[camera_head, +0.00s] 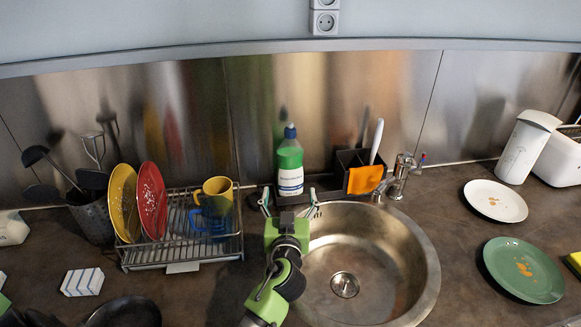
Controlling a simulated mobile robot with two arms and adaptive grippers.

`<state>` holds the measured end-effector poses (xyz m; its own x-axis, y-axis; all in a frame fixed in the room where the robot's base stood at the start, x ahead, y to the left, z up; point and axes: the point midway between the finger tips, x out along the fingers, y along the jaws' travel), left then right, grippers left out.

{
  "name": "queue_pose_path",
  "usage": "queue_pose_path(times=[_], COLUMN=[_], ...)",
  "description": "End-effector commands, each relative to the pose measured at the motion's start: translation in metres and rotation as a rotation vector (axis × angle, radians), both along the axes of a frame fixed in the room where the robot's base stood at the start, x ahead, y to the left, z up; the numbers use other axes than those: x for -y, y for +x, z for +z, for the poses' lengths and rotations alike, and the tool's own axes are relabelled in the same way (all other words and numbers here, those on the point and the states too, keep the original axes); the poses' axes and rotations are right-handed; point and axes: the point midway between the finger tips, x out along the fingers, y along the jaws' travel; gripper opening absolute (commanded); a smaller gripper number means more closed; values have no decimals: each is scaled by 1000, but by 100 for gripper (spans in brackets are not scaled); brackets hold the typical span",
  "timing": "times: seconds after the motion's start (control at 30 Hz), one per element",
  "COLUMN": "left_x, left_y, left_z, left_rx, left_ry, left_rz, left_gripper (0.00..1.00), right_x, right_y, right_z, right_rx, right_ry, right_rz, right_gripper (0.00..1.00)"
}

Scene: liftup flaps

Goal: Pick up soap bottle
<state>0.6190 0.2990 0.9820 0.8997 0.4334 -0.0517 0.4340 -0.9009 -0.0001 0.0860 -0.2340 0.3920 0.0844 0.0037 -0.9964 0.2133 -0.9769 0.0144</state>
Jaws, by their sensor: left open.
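The soap bottle (290,165) is green with a dark blue cap and a white label. It stands upright on a dark tray behind the sink, against the metal backsplash. My left gripper (289,200) is in front of the bottle, at its lower part, with its fingers spread apart. The fingertips appear near the two sides of the bottle's base. I cannot tell whether they touch it. My right gripper is not in view.
A dish rack (180,250) with plates and mugs stands left of my arm. The round sink (400,300) lies to the right. A dark caddy (346,160) with an orange cloth (365,180) and the faucet (402,172) stand right of the bottle.

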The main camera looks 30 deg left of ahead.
Motion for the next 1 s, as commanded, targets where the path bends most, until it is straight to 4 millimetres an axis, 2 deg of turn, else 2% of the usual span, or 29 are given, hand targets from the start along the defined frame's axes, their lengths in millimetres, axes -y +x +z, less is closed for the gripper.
queue_pose_path(times=[0.3,0.63,0.9,1.0], left_x=[-26,-37,-52,-55], left_y=[54,75,106,112], left_z=[-2,-2,-3,-4], left_rx=[1,0,1,0], left_ry=[3,1,3,1], left_rz=[2,1,1,2], left_gripper=[75,75,75,75], right_x=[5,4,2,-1], right_y=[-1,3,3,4], right_z=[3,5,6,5], right_rx=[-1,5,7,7], right_ry=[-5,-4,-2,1], right_rz=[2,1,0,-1], right_gripper=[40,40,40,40])
